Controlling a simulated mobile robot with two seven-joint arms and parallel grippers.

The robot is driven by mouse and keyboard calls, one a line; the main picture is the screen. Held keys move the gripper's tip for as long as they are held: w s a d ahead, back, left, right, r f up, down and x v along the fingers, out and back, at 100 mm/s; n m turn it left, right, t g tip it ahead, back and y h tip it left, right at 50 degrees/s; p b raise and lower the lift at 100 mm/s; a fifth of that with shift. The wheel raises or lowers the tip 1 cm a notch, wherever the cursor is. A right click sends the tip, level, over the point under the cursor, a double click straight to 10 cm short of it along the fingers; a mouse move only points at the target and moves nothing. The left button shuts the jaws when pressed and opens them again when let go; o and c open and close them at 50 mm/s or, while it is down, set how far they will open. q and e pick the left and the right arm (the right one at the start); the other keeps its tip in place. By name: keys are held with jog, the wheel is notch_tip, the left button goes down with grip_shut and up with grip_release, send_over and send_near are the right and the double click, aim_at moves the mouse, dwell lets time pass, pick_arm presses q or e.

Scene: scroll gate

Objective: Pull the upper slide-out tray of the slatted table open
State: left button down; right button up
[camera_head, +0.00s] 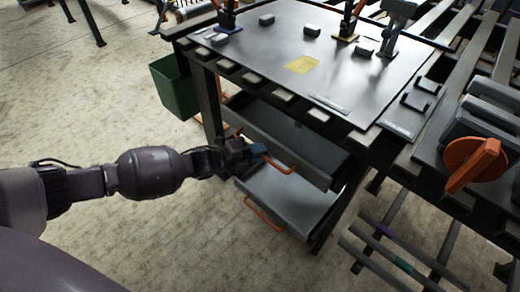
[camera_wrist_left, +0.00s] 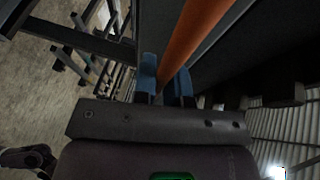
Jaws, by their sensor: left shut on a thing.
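The slatted table (camera_head: 265,45) has a dark top and two grey slide-out trays beneath it. The upper tray (camera_head: 312,150) shows part of its inside below the table edge, so it stands at least partly out. Its orange bar handle (camera_head: 284,166) is on the front. My left gripper (camera_head: 258,151) is at the left part of this handle. In the left wrist view the handle (camera_wrist_left: 196,35) runs between the blue fingertips (camera_wrist_left: 166,80), which are shut on it. The lower tray (camera_head: 285,200) with its own orange handle (camera_head: 264,214) sits below. My right gripper is out of view.
A green bin (camera_head: 175,86) hangs at the table's left side. Clamps and small grey blocks (camera_head: 311,30) are on the top. A bench with an orange knob (camera_head: 474,162) adjoins at right. The floor (camera_head: 90,110) in front and left is clear.

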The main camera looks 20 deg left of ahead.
pick_arm(q)
jog(key=s+a+p, duration=0.4)
jog(key=s, duration=0.9)
jog(key=s+a+p, duration=0.4)
jog(key=s+a, duration=0.1)
jog(key=s, duration=0.8)
jog(key=shift+a, duration=0.2)
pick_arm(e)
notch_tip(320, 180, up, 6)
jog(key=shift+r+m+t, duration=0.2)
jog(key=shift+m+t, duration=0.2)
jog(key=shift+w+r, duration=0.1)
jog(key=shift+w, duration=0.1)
pick_arm(q)
jog(key=c, duration=1.2)
grip_release()
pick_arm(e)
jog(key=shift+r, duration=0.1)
pick_arm(q)
jog(key=p+v, duration=0.1)
jog(key=v, duration=0.9)
jog(key=shift+s+a, duration=0.25)
jog(key=shift+s, duration=0.05)
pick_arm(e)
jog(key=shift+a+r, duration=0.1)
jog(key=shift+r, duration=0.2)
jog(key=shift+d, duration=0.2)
